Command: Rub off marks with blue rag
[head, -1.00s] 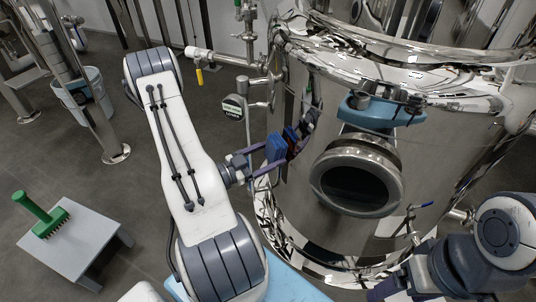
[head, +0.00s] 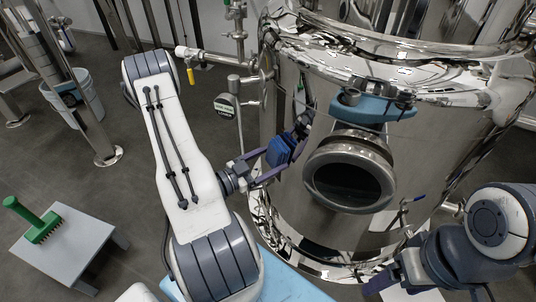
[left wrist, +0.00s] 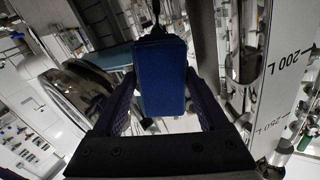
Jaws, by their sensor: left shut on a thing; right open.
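The blue rag (head: 279,151) is a thick, block-like pad. My left gripper (head: 272,163) is shut on it and holds it at the left side of the shiny steel tank (head: 285,205), left of the round port. I cannot tell whether the rag touches the steel. In the left wrist view the rag (left wrist: 163,80) sits between the two dark fingers (left wrist: 163,108) and hides the surface behind it. No marks can be clearly made out on the tank. My right gripper (head: 383,283) is open and empty at the lower right, below the port.
A round port (head: 350,182) with a blue clamp (head: 372,107) sticks out from the tank. A grey low table (head: 75,250) with a green brush (head: 38,222) stands at the left. A white bucket (head: 68,98) stands behind it. Pipes and valves (head: 195,55) stand left of the tank.

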